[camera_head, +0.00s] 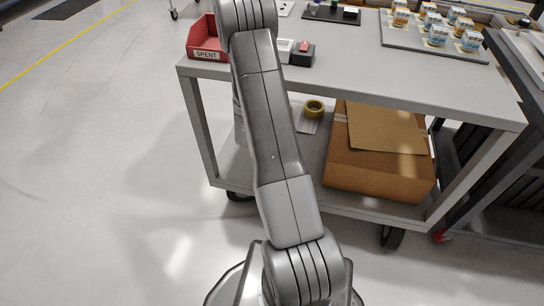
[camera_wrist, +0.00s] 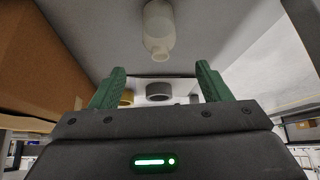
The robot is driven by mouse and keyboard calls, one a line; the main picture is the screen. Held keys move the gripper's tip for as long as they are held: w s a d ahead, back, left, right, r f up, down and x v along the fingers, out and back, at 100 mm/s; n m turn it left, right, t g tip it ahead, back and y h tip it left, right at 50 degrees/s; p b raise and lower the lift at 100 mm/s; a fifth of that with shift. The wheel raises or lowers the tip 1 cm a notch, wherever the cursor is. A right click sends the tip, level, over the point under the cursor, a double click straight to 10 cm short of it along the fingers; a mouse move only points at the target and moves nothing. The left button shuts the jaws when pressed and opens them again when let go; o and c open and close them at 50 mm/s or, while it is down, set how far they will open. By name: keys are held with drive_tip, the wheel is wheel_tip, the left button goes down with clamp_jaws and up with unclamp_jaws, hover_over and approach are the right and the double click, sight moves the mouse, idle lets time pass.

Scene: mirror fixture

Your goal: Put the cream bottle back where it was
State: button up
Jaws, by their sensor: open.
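The cream bottle (camera_wrist: 158,28) shows pale and partly see-through in the upper middle of the wrist view, which is upside down. Its neck points down the picture, so it appears to stand upright on a grey surface (camera_wrist: 95,25). My gripper (camera_wrist: 160,68) has two green fingers spread wide with nothing between them. The bottle is ahead of the fingers, roughly centred between them and apart from them. In the head view my arm covers the middle of the cart, and I cannot make out the bottle or the gripper there.
A cardboard box (camera_head: 380,150) stands on the cart's lower shelf; its side also fills the wrist view's left (camera_wrist: 30,60). A yellow tape roll (camera_head: 314,107) lies left of it. A red SPENT bin (camera_head: 207,42) and a tray of small jars (camera_head: 400,42) are on top.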

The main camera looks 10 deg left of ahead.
drive_tip(key=shift+p+v, duration=0.3)
drive_tip(key=shift+v, duration=1.3)
drive_tip(key=shift+f, duration=0.1)
drive_tip(key=b+x, duration=0.4)
drive_tip(key=x, duration=0.8)
drive_tip(key=shift+f, duration=0.4)
wheel_tip(320, 180, up, 2)
drive_tip(key=shift+p, duration=1)
drive_tip(key=shift+r+p, duration=0.6)
drive_tip(key=shift+r, duration=0.1)
drive_tip(key=shift+f, duration=0.1)
